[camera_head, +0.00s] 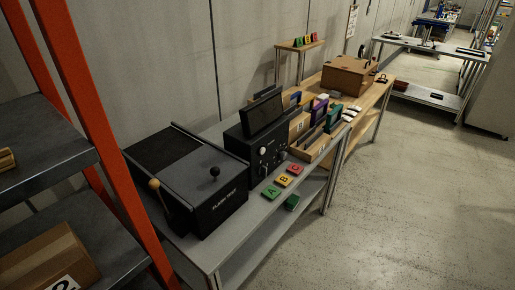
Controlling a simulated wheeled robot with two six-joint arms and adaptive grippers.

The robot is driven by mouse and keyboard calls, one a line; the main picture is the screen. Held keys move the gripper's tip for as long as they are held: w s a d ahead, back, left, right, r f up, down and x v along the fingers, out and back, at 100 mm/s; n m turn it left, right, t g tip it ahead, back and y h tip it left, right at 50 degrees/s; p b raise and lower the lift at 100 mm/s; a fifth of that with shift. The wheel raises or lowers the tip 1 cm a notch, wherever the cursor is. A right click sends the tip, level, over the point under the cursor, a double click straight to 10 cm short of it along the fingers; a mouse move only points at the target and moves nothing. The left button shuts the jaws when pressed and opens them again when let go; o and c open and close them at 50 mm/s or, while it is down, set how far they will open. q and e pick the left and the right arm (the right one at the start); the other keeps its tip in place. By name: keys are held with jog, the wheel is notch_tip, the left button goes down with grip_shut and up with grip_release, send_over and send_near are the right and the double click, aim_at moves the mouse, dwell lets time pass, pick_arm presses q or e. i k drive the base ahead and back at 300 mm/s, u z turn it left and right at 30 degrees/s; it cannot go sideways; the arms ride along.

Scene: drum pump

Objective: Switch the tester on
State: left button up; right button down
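A black box with white lettering that seems to read "FLASH TEST" (222,203) stands on the left end of the grey table. It has a black ball-topped lever (215,172) on top and a tan knob (154,184) on a lever at its left side. Just behind it to the right stands a black instrument (246,146) with a tilted dark screen (264,115) and several knobs on its front, one of them pale (262,151). The screen looks dark. I cannot tell which control is the power switch. Neither of my grippers is in view.
Green (271,192), red (283,182) and yellow lettered blocks lie along the grey table's (236,232) front edge. Wooden holders (312,152) stand beyond. An orange-posted rack (84,110) with boxes is at left. Open floor (400,200) lies right.

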aim_at(262, 172)
jog(key=z, duration=1.9)
jog(key=i, duration=2.4)
jog(key=u, duration=2.35)
